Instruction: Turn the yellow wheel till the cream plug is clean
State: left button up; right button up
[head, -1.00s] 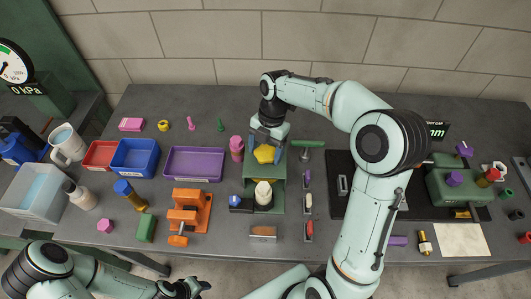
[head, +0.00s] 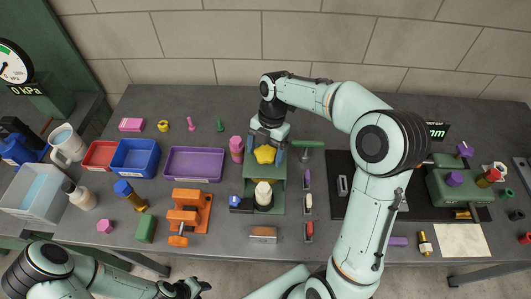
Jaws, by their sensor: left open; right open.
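The yellow wheel (head: 264,155) sits on top of a green stand (head: 249,185) near the middle of the table. The cream plug (head: 263,193) stands upright at the front of the same stand, below the wheel; whether its surface is clean is too small to tell. My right gripper (head: 265,151) is above the wheel, pointing down, with its open fingers on either side of it. Whether the fingers touch the wheel cannot be told. My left gripper (head: 194,289) is open and empty at the bottom edge of the view, in front of the table.
Purple (head: 194,179), blue (head: 134,173) and red (head: 99,168) trays lie to the left. An orange vise (head: 190,229) stands front left of the green stand. A green-handled tool (head: 307,145) and a pink bottle (head: 237,157) flank the wheel. A green machine (head: 458,187) is at right.

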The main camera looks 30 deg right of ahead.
jog(key=shift+r, duration=0.1)
jog(key=c, duration=1.1)
jog(key=shift+o, duration=0.2)
jog(key=shift+f+m+b, duration=0.2)
jog(key=shift+m+b, duration=0.1)
jog(key=shift+m, duration=0.3)
jog(key=o, duration=1.1)
jog(key=shift+w+d, duration=0.1)
jog(key=shift+w, duration=0.05)
jog(key=shift+c, duration=0.2)
